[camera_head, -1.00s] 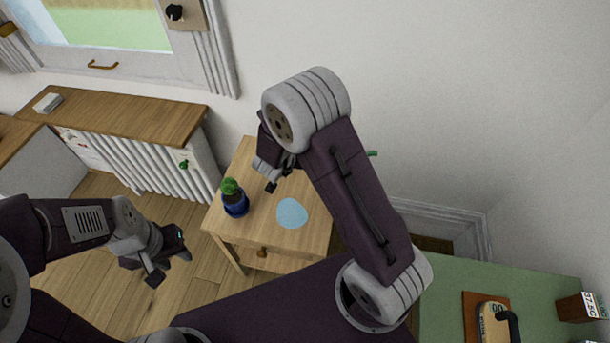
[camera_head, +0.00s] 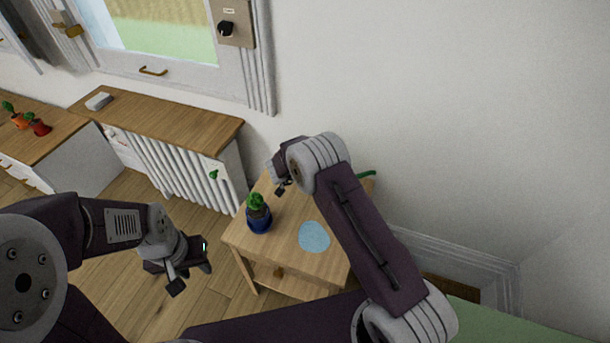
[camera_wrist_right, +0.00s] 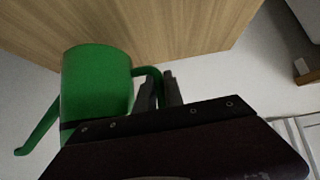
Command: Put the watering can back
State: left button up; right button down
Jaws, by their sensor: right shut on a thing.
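The green watering can (camera_wrist_right: 97,82) shows in the right wrist view, with its handle (camera_wrist_right: 150,76) between the fingers of my right gripper (camera_wrist_right: 160,92). In the head view only a green tip of it (camera_head: 367,174) shows past my right arm; the rest is hidden. My right gripper (camera_head: 281,187) is shut on the handle, above the back of the small wooden side table (camera_head: 285,262). A flat light-blue patch (camera_head: 314,236) lies bare on that table. My left gripper (camera_head: 190,279) is open and empty, over the floor left of the table.
A cactus in a blue pot (camera_head: 258,218) stands at the table's left. A radiator cabinet (camera_head: 165,125) stands under the window. A green surface (camera_head: 490,328) shows at lower right. The wall is close behind.

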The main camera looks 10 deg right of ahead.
notch_tip(320, 180, down, 3)
jog(key=shift+f+b, duration=0.15)
jog(key=shift+b, duration=0.55)
jog(key=shift+f, duration=0.25)
jog(key=shift+f, duration=0.15)
jog(key=c, duration=1.5)
grip_release()
jog(key=shift+o, duration=0.2)
